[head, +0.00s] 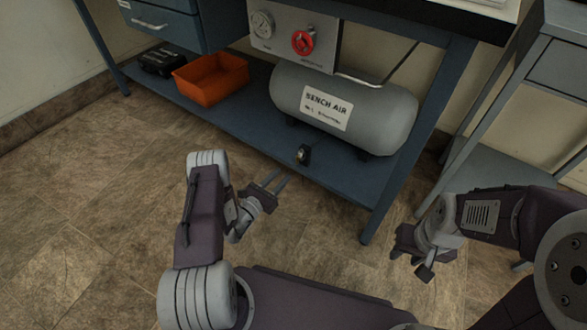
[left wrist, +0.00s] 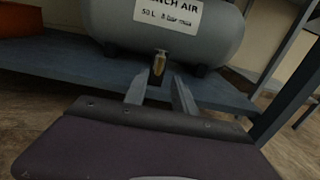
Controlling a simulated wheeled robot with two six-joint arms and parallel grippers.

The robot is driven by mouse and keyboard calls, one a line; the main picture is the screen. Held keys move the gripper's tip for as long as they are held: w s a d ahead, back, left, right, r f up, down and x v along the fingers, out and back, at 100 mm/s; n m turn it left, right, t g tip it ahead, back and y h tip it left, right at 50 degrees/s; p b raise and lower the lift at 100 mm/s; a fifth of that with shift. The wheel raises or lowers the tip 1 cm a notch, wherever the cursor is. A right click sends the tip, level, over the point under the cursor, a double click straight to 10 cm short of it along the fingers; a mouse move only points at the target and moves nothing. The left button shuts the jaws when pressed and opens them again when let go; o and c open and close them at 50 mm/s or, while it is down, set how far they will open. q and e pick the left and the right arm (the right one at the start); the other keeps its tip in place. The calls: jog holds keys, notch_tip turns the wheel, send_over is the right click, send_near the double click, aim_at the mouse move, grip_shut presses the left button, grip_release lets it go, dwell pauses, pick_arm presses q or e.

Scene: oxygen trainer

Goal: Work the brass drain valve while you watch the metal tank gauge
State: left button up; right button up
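The grey metal tank (head: 345,105), labelled "BENCH AIR", lies on the low blue shelf; it also shows in the left wrist view (left wrist: 205,45). A round pale dial gauge (head: 262,24) sits on the grey panel above it; its reading is too small to tell. A small brass valve (left wrist: 158,63) with a dark part shows below the tank, and a small dark fitting (head: 303,154) shows there in the head view. My left gripper (head: 277,181) is open and empty, pointing at the valve, apart from it. My right gripper (head: 408,262) hangs at the right, away from the tank; its opening is unclear.
A red knob (head: 303,42) is on the panel (head: 328,38). An orange bin (head: 211,80) and a black case (head: 161,59) stand on the shelf's left part. A blue bench leg (head: 418,140) stands right of the tank. The tiled floor before the shelf is clear.

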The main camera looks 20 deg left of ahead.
aim_at(297, 160)
pick_arm(q)
jog(key=b+x, duration=0.5)
jog(key=x, duration=0.3)
jog(key=shift+w+f, duration=0.1)
grip_shut()
